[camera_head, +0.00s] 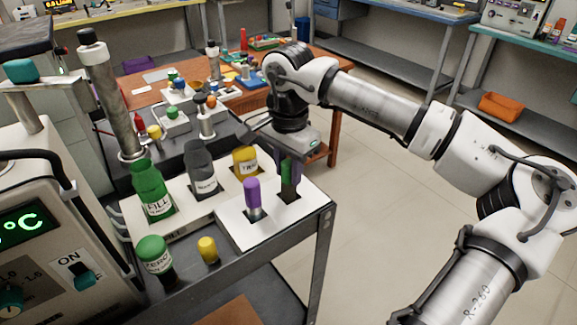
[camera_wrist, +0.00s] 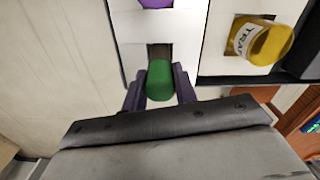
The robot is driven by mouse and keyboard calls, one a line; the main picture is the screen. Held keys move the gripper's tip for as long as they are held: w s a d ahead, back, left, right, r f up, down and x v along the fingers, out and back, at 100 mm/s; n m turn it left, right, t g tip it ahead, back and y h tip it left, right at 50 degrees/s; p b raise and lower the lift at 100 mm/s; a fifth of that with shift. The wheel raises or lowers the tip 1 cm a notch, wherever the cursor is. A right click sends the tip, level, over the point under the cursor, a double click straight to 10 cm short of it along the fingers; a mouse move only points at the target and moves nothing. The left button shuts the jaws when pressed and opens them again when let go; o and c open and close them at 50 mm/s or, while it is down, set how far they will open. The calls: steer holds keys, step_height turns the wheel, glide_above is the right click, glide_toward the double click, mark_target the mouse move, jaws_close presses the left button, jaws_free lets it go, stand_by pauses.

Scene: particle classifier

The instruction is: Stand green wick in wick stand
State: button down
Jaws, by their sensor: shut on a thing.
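The green wick (camera_head: 287,180) is upright between the fingers of my gripper (camera_head: 289,172), which is shut on it. It also shows in the wrist view (camera_wrist: 160,80), with the gripper fingers (camera_wrist: 158,90) on either side. The white wick stand (camera_head: 240,232) is on the cart, and the purple wick (camera_head: 252,195) stands in one of its square holes. The green wick is over the stand's other dark hole, its lower end at or in the opening. I cannot tell how deep it reaches.
A second white holder beside the stand carries a green FILL bottle (camera_head: 152,190), a grey bottle (camera_head: 201,170) and a yellow bottle (camera_head: 245,162). A green-capped ZERO bottle (camera_head: 154,257) and a small yellow-capped vial (camera_head: 208,249) stand in front. Floor right of the cart is clear.

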steer(key=shift+f, duration=0.15)
steer(key=c, duration=1.1)
jaws_free()
step_height(320, 180, up, 12)
steer(key=shift+r, duration=0.2)
